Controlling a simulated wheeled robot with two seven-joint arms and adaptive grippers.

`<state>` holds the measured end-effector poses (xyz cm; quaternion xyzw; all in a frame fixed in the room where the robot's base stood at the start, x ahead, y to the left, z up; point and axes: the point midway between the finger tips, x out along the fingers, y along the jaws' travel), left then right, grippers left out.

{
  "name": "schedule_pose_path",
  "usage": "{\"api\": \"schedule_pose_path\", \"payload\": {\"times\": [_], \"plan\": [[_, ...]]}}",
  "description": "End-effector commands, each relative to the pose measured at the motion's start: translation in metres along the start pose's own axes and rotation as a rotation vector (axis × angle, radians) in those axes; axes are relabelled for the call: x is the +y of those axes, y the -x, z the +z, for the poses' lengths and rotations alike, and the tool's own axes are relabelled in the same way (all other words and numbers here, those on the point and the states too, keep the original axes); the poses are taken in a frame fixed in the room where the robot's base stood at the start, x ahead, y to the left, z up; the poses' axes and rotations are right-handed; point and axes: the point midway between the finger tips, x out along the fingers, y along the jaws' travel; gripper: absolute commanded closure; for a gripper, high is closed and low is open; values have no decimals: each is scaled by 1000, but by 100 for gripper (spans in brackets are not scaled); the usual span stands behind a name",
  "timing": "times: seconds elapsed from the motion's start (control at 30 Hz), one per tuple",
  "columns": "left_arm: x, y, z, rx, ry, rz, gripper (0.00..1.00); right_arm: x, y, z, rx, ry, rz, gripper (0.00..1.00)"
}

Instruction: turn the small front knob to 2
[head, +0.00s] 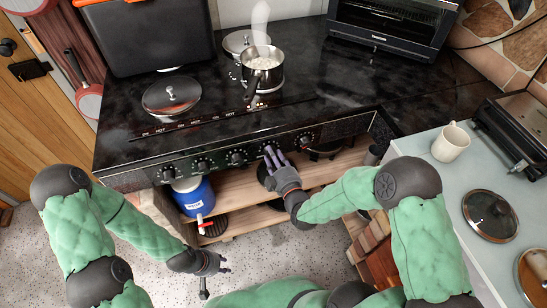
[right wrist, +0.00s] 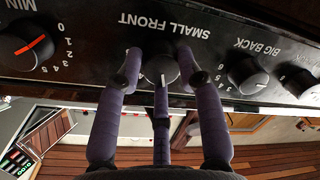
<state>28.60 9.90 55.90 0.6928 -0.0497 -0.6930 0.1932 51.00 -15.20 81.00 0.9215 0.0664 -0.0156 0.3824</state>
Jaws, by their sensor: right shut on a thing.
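The small front knob (right wrist: 160,68) is on the dark stove panel, under the upside-down label "SMALL FRONT" in the right wrist view. My right gripper (right wrist: 160,72) is shut on it, with purple fingers on both sides and a third finger in front. In the head view my right gripper (head: 273,156) reaches the front panel. My left gripper (head: 216,270) hangs low over the floor, empty, its fingers spread.
The big back knob (right wrist: 247,76) sits close beside my fingers, and a red-marked MIN dial (right wrist: 27,45) is further left. On the stove a pot (head: 262,75) steams and a lidded pan (head: 172,97) stands left. A white mug (head: 451,143) is on the right counter.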

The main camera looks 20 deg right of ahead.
Motion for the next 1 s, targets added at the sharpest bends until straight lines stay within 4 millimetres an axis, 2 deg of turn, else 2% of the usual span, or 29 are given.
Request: {"api": "schedule_pose_path", "payload": {"times": [0.03, 0.4, 0.97, 1.0], "plan": [[0, -1, 0, 0, 0, 0, 67, -5, 2, 4, -15, 28, -11, 96], [-1, -3, 0, 0, 0, 0, 67, -4, 2, 4, -34, 182, -11, 96], [-1, -4, 0, 0, 0, 0, 67, -4, 3, 5, -40, 206, -10, 96], [-1, -4, 0, 0, 0, 0, 67, -4, 3, 5, -40, 206, -10, 52]]}}
